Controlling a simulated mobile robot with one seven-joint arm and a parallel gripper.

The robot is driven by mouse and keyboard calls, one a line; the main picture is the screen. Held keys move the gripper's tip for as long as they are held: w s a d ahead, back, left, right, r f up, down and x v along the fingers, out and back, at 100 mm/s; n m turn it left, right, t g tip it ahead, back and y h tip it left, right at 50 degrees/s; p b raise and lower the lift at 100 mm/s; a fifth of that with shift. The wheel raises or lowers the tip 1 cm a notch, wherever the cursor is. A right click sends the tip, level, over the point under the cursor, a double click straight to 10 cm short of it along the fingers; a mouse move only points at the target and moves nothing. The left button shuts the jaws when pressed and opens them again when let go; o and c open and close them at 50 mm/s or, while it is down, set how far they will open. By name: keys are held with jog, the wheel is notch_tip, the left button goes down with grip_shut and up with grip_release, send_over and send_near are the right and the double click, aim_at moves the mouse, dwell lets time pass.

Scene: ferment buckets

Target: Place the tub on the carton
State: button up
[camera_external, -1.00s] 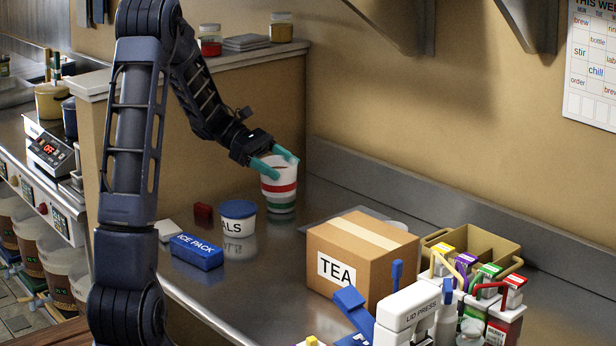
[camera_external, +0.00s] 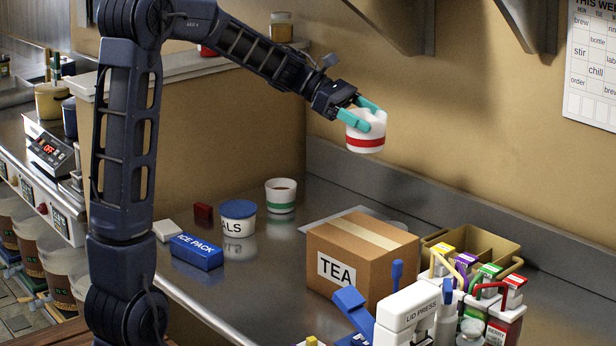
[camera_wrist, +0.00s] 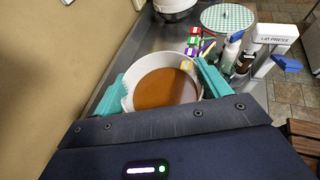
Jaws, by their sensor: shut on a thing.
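My gripper (camera_external: 366,115) is shut on a white tub with a red band (camera_external: 366,143). It holds the tub in the air, roughly upright, above the back of the counter. In the wrist view the tub (camera_wrist: 165,88) sits between the teal fingers, open at the top, with brown contents. The carton (camera_external: 368,255), a brown box marked TEA with a pale tape strip, stands on the counter, below the held tub in the picture. Its top looks bare. A similar white tub with a green band (camera_external: 281,196) stands on the counter to the left.
A blue-lidded tub (camera_external: 238,218) and a blue ice pack (camera_external: 196,251) are left of the carton. A lid press (camera_external: 407,308) stands in front of it. The wall is close behind.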

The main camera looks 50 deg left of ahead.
notch_tip(320, 180, down, 20)
jog(key=shift+d+r, duration=0.1)
dwell(0.5)
jog(key=o, duration=1.1)
jog(key=shift+o, duration=0.2)
